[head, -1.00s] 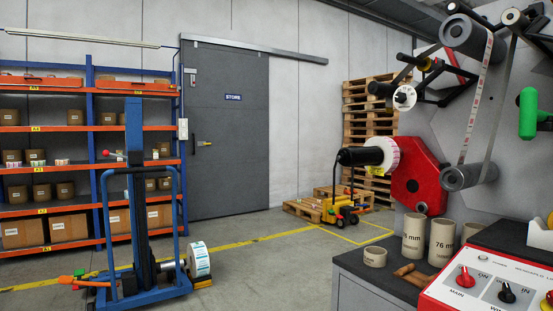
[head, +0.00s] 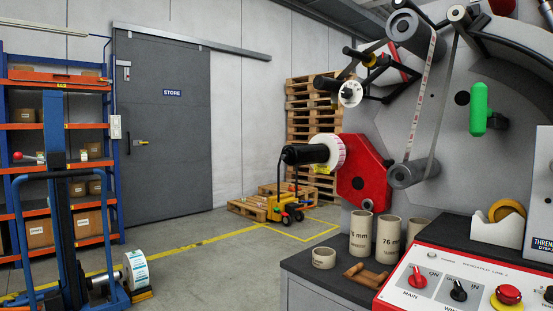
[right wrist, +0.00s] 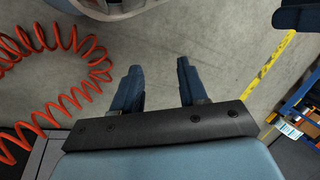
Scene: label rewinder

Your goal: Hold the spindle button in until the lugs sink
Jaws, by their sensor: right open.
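The black spindle (head: 305,154) sticks out to the left from a white-rimmed disc (head: 335,152) on the red housing (head: 362,172) of the rewinder in the head view. Its free end faces left, but the button and lugs are too small to make out. No roll or core sits on the black part. My right gripper (right wrist: 158,68) shows only in the right wrist view. Its two dark blue fingers are apart with bare floor between them, touching nothing. My left gripper is in neither current view.
A control panel (head: 450,280) with knobs and a red button stands front right. Cardboard cores (head: 388,240) stand on the dark bench (head: 330,272). A blue roll lifter (head: 62,215) stands left. An orange coiled hose (right wrist: 60,100) hangs beside my right gripper.

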